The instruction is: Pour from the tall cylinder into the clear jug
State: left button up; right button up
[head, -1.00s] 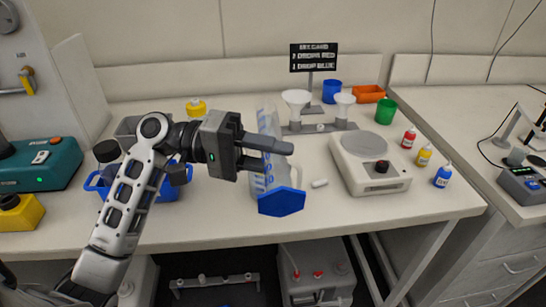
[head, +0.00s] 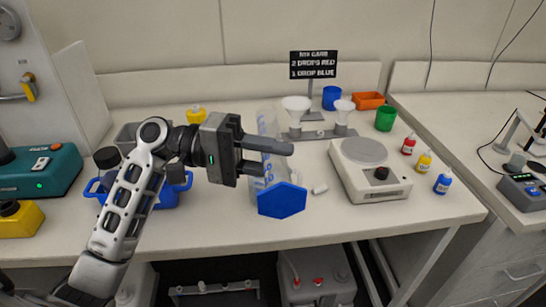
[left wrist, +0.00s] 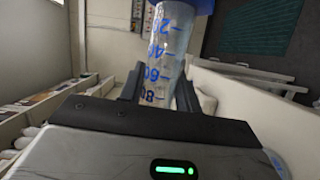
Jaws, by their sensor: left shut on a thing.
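The tall cylinder (head: 268,126) is clear with blue markings and a blue hexagonal base (head: 282,199). My left gripper (head: 272,157) is shut on its body above the bench. The cylinder is tilted, its base towards me and its mouth away. In the left wrist view the cylinder (left wrist: 163,60) lies between the fingers (left wrist: 158,92), blue numbers showing. The clear jug is not clearly seen; a pale edge (head: 296,177) right of the cylinder may be part of it. The mouth and any liquid stream cannot be made out. My right gripper is not in view.
A white scale (head: 370,170) stands right of the cylinder, with small dropper bottles (head: 425,162) beyond it. A funnel rack (head: 316,133) and a black sign (head: 313,64) stand behind. A blue tub (head: 170,195) is behind my left arm. The bench front (head: 350,215) is clear.

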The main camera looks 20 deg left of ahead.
pick_arm(q)
jog(key=shift+r+n, duration=0.3)
dwell(0.4)
jog(key=shift+w+a+r+n, duration=0.1)
jog(key=shift+r+n, duration=0.3)
jog(key=shift+r+h, duration=0.25)
jog(key=shift+h, duration=0.05)
jog(key=shift+w+a+r+n, duration=0.1)
jog(key=shift+w+r+n, duration=0.1)
jog(key=shift+r+n, duration=0.35)
jog(key=shift+n, duration=0.25)
dwell(1.5)
